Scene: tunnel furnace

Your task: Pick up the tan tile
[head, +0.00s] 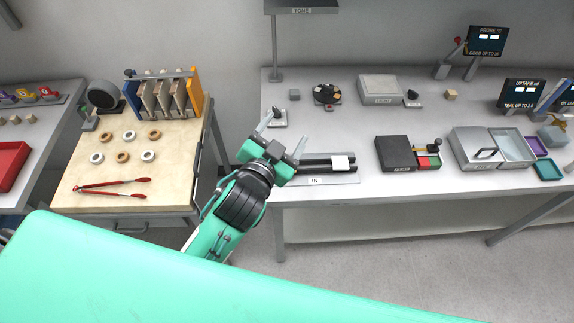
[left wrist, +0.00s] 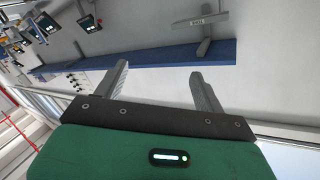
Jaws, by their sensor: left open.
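I cannot tell for sure which thing is the tan tile. A small tan block (head: 451,94) lies on the right-hand bench, well to the right of my left gripper. A round dark disc (head: 327,94) with small coloured patches, some tan or orange, lies nearer, up and right of the gripper. My left gripper (head: 284,131) is open and empty, reaching over the bench's left front part. In the left wrist view its two fingers (left wrist: 159,80) are spread with nothing between them; no tan tile is clear there. My right gripper is not in view.
Beside the gripper lie dark rails with a whitish block (head: 341,162). A small stand (head: 278,117) is close to the fingers. A grey box (head: 381,90) and a dark box (head: 394,154) stand farther right. A wooden table (head: 110,175) with rings and red tongs is left.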

